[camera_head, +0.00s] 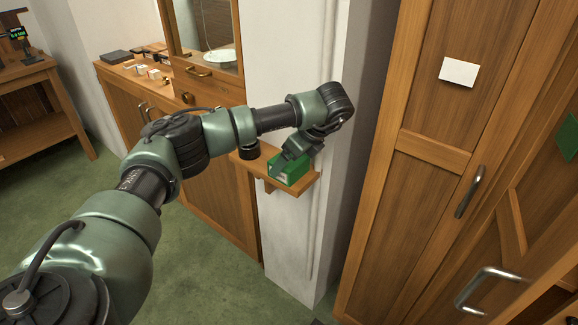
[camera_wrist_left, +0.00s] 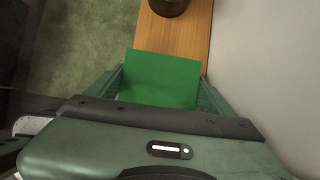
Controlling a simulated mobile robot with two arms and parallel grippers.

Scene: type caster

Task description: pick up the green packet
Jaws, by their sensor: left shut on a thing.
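The green packet (camera_head: 289,170) sits at the wooden shelf (camera_head: 287,193) on the white wall column. My left gripper (camera_head: 285,163) comes down over it from above and is shut on it. In the left wrist view the green packet (camera_wrist_left: 161,77) lies between the two green fingers of my left gripper (camera_wrist_left: 160,90), over the wooden shelf (camera_wrist_left: 180,33). I cannot tell whether the packet still rests on the shelf. The packet's lower end is hidden behind the gripper body in that view. My right gripper is not in view.
A dark round pot (camera_head: 249,149) stands on the shelf beside the packet; it also shows in the left wrist view (camera_wrist_left: 169,6). The white wall (camera_head: 300,235) is close behind the shelf. A tall wooden cabinet (camera_head: 420,180) stands right. Green floor is open at lower left.

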